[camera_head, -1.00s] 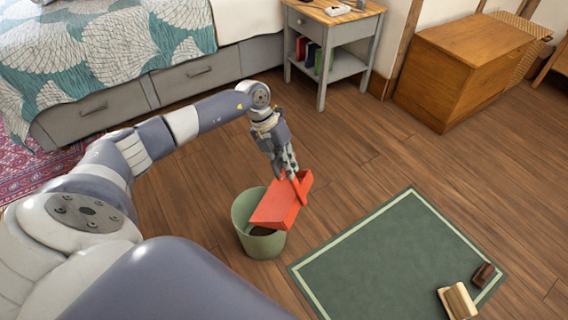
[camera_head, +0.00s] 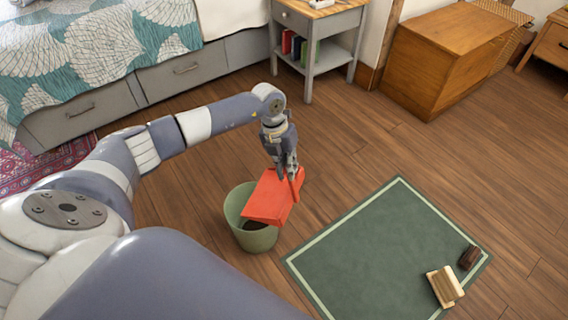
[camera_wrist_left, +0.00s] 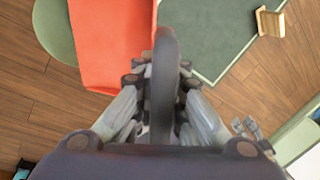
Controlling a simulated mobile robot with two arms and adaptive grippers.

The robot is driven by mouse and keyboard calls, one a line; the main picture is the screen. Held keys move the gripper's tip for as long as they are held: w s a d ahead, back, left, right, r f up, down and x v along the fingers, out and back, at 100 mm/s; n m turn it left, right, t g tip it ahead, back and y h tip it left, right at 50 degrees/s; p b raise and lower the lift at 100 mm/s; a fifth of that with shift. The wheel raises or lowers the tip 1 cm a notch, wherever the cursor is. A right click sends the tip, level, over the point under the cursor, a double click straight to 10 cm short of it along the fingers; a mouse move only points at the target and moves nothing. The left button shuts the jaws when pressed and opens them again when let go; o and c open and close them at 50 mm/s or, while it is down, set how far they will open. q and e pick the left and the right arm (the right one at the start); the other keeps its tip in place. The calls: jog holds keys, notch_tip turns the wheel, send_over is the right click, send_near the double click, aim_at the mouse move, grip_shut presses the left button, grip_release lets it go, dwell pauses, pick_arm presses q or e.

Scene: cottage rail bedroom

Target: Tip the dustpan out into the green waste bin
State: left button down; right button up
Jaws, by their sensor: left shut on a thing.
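The red dustpan (camera_head: 268,202) is tilted over the mouth of the green waste bin (camera_head: 254,238), with its back face toward the head camera. My left gripper (camera_head: 288,168) is shut on the dustpan's handle, at the pan's upper right. In the left wrist view the dustpan (camera_wrist_left: 112,45) overlaps part of the bin (camera_wrist_left: 55,28), and the handle runs down between the fingers (camera_wrist_left: 163,105). The bin stands upright on the floor. The dustpan hides part of the bin's opening, and I cannot see whether anything is left in the pan. My right gripper is not in view.
A green mat (camera_head: 385,250) with a pale border lies right of the bin. A wooden-backed brush (camera_head: 444,286) and a dark brown block (camera_head: 469,257) are on its right end. A grey nightstand (camera_head: 318,45), a bed (camera_head: 110,60) and a wooden chest (camera_head: 445,60) stand behind.

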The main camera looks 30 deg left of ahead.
pick_arm(q)
jog(key=shift+w+d+y+p, duration=0.25)
jog(key=shift+d+y+p, duration=0.3)
jog(key=shift+d, duration=0.45)
jog(key=shift+w+d+f+y, duration=0.1)
jog(key=shift+d+y, duration=0.25)
jog(key=shift+d, duration=0.15)
jog(key=shift+w+d+f+y, duration=0.1)
jog(key=shift+d+y, duration=0.2)
jog(key=shift+d, duration=0.15)
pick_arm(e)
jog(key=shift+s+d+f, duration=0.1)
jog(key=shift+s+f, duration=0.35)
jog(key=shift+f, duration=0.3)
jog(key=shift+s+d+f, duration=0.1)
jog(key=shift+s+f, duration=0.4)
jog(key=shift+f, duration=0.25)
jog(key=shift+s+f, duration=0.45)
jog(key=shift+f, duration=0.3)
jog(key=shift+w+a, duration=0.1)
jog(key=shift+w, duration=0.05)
